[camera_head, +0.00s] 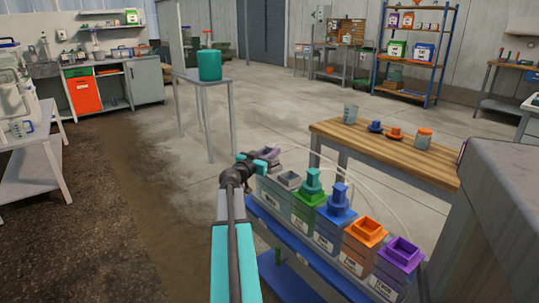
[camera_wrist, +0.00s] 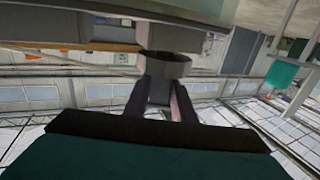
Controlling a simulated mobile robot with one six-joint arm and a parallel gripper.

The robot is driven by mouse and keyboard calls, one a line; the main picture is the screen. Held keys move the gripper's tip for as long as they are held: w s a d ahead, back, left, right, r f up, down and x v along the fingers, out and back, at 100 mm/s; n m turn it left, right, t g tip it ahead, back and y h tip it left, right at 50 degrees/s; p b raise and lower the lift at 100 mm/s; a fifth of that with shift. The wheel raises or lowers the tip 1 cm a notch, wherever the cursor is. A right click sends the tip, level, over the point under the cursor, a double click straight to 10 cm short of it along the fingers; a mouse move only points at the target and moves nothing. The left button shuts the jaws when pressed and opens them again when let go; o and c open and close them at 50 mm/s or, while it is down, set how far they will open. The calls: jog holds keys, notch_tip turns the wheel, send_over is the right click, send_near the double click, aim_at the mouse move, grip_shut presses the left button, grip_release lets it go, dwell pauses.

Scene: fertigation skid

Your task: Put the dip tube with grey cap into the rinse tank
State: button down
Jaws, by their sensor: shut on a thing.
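My gripper (camera_wrist: 166,92) is shut on the dip tube's grey cap (camera_wrist: 166,64), which shows as a dark grey round piece between the fingertips in the wrist view. The tube itself is hidden there. In the head view my gripper (camera_head: 254,165) is over the far left end of a row of tanks. The pale grey tank (camera_head: 272,190) at that end has an open square mouth (camera_head: 288,179) just right of the gripper. Its label is too small to read, so I cannot tell whether it is the rinse tank.
Tanks with green (camera_head: 313,183), blue (camera_head: 338,202), orange (camera_head: 367,231) and purple (camera_head: 402,251) tops stand in the row on a blue rack. The green and blue ones have upright caps. A wooden bench (camera_head: 375,148) stands behind.

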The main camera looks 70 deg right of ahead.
jog(key=shift+f, duration=0.3)
jog(key=c, duration=1.4)
grip_release()
jog(key=shift+a, duration=0.15)
jog(key=v, duration=1.3)
jog(key=shift+a+p, duration=0.25)
jog(key=shift+p, duration=0.05)
jog(key=shift+w, duration=0.1)
